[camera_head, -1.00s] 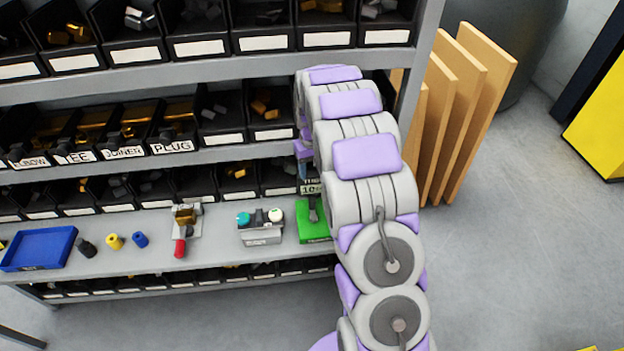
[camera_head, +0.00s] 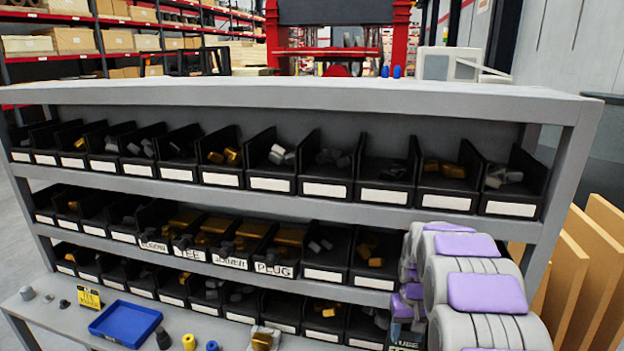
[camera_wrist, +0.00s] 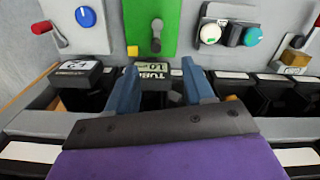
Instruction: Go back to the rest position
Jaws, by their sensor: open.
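My gripper (camera_wrist: 160,78) is open in the wrist view, with two blue fingers spread apart. A black block labelled TUBE 10 (camera_wrist: 155,72) shows between and beyond the fingertips; I cannot tell whether they touch it. A green plate (camera_wrist: 152,28) with a yellow piece lies past it. In the head view my arm, grey with purple pads, is at the lower right in front of the shelf, and the gripper itself is not visible there.
The grey shelf (camera_head: 300,97) holds rows of black bins. A blue tray (camera_head: 125,323) and small parts sit on its lower ledge. Wooden boards (camera_head: 590,270) lean at the right. The wrist view shows a blue knob (camera_wrist: 86,17) and a teal button (camera_wrist: 252,36).

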